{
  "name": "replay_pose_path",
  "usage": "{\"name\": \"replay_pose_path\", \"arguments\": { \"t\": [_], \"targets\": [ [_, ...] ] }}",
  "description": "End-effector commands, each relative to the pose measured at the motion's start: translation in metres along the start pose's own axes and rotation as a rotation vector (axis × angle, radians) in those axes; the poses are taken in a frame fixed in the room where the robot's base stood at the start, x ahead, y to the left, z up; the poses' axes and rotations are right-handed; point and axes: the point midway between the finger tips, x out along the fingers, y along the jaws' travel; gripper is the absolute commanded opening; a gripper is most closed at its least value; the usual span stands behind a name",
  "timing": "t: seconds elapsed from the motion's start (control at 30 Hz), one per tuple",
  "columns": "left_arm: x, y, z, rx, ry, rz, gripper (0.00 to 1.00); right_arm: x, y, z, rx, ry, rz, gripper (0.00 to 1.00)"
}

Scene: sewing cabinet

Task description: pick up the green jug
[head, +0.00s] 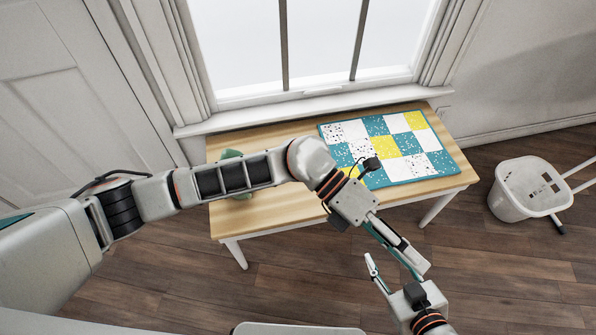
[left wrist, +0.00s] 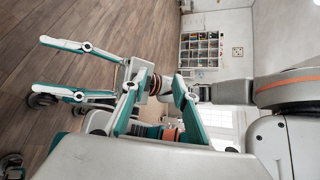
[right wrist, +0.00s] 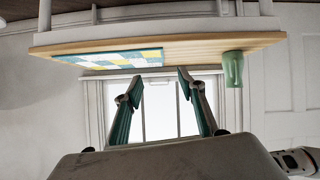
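The green jug (head: 231,154) stands on the wooden table at its left end. In the head view my left arm crosses in front of it and hides most of it. In the right wrist view, which is upside down, the whole jug (right wrist: 232,68) shows near the table edge, right of my right gripper (right wrist: 160,77). That gripper is open and empty, well short of the jug. My left gripper (head: 418,267) is in front of the table, far right of the jug. Its fingers (left wrist: 156,88) stand apart with nothing held. Both grippers are close together in the head view.
The wooden table (head: 285,205) stands below a window. A patchwork mat (head: 410,148) covers its right part. A white bin (head: 530,188) is on the right. In the left wrist view a shelf of coloured items (left wrist: 200,48) hangs on a wall. The floor before the table is clear.

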Motion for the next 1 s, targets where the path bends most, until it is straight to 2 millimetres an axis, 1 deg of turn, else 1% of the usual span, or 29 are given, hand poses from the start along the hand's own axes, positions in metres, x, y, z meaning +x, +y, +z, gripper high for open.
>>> {"name": "replay_pose_path", "arguments": {
  "t": [0.03,0.07,0.1,0.17,0.2,0.27,0.3,0.37,0.4,0.47,0.5,0.6,0.7,0.8,0.87,1.0],
  "targets": [
    [-0.007,0.033,-0.014,0.022,0.085,0.083,0.29,0.002,-0.003,0.011,0.003,-0.014,-0.006,0.40],
    [-0.013,0.048,-0.022,0.035,0.139,0.135,0.29,0.003,-0.004,0.013,0.003,-0.015,-0.007,0.40],
    [-0.024,0.071,-0.032,0.050,0.208,0.207,0.29,0.004,-0.005,0.015,0.003,-0.017,-0.008,0.40],
    [-0.046,0.103,-0.046,0.064,0.310,0.316,0.29,0.005,-0.006,0.019,0.004,-0.021,-0.011,0.40],
    [-0.065,0.125,-0.053,0.070,0.374,0.393,0.29,0.006,-0.007,0.022,0.004,-0.024,-0.013,0.40],
    [-0.098,0.155,-0.063,0.066,0.468,0.506,0.29,0.007,-0.009,0.026,0.005,-0.028,-0.015,0.40],
    [-0.123,0.173,-0.068,0.062,0.526,0.585,0.29,0.007,-0.010,0.028,0.006,-0.031,-0.017,0.40],
    [-0.162,0.197,-0.074,0.044,0.607,0.698,0.29,0.008,-0.011,0.032,0.007,-0.036,-0.020,0.40],
    [-0.189,0.209,-0.076,0.031,0.654,0.771,0.29,0.009,-0.012,0.034,0.007,-0.039,-0.021,0.40],
    [-0.227,0.223,-0.077,0.005,0.714,0.872,0.29,0.009,-0.013,0.037,0.008,-0.042,-0.023,0.40],
    [-0.251,0.230,-0.077,-0.013,0.748,0.932,0.29,0.010,-0.013,0.038,0.008,-0.044,-0.024,0.40],
    [-0.300,0.238,-0.076,-0.056,0.807,1.054,0.29,0.011,-0.014,0.041,0.009,-0.047,-0.026,0.40],
    [-0.332,0.240,-0.074,-0.087,0.840,1.132,0.29,0.011,-0.014,0.041,0.009,-0.048,-0.027,0.40],
    [-0.347,0.242,-0.075,-0.104,0.855,1.168,0.29,0.011,-0.015,0.041,0.010,-0.046,-0.028,0.40],
    [-0.349,0.245,-0.079,-0.107,0.858,1.173,0.29,0.012,-0.016,0.040,0.012,-0.044,-0.029,0.40],
    [-0.346,0.257,-0.089,-0.108,0.859,1.171,0.29,0.013,-0.018,0.038,0.021,-0.037,-0.033,0.40]
  ]
}}
